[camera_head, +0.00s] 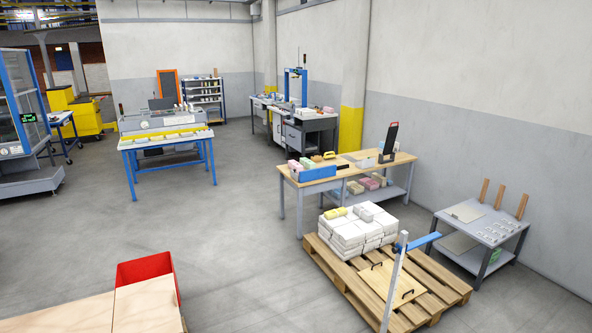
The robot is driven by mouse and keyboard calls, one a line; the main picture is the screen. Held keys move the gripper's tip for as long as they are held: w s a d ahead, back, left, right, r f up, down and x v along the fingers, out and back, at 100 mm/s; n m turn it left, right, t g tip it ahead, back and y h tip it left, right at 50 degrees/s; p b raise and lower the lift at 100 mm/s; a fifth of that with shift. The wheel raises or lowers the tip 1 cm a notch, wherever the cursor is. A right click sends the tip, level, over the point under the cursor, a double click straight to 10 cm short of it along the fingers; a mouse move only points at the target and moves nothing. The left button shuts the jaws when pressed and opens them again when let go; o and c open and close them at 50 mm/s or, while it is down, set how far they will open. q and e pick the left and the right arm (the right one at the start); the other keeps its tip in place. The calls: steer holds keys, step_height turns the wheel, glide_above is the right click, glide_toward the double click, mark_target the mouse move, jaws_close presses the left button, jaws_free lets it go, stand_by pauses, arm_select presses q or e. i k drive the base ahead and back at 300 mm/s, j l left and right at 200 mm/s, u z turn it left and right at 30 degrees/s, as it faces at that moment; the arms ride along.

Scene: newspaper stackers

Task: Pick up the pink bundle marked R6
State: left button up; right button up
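Small pink and pale green bundles (295,166) stand on the wooden-topped bench (350,168), behind a blue panel or bin (318,172). More coloured bundles lie on the bench's lower shelf, among them a pink one (369,183). All are too small and far to read a mark, so I cannot tell which is R6. Neither of my grippers is in view.
A wooden pallet (447,293) with stacked white bundles (347,232) stands before the bench, a blue-topped post (396,275) at its front. A grey table (490,228) is at right. A red bin (145,268) and wooden surface are near left. Open floor lies between.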

mark_target(292, 165)
steer(key=i+l+z, duration=0.1)
steer(key=z, duration=0.3)
steer(key=i+z, duration=0.15)
steer(key=z, duration=0.25)
steer(key=i+j+u, duration=0.15)
steer(key=i+u, duration=0.15)
steer(key=i, duration=0.25)
steer(key=i+u, duration=0.3)
steer(key=i, duration=0.3)
steer(key=i+l+u, duration=0.1)
steer(key=i+u, duration=0.15)
steer(key=i, duration=0.3)
steer(key=i+l+u, duration=0.3)
steer(key=i, duration=0.3)
steer(key=i+l+u, duration=0.1)
steer(key=i+u, duration=0.4)
steer(key=i, duration=3.9)
steer(key=i+z, duration=0.25)
steer(key=i, duration=0.3)
steer(key=i+j+z, duration=0.2)
steer(key=i, duration=0.4)
steer(key=i+j+z, duration=0.25)
steer(key=i, duration=0.3)
steer(key=l, duration=0.1)
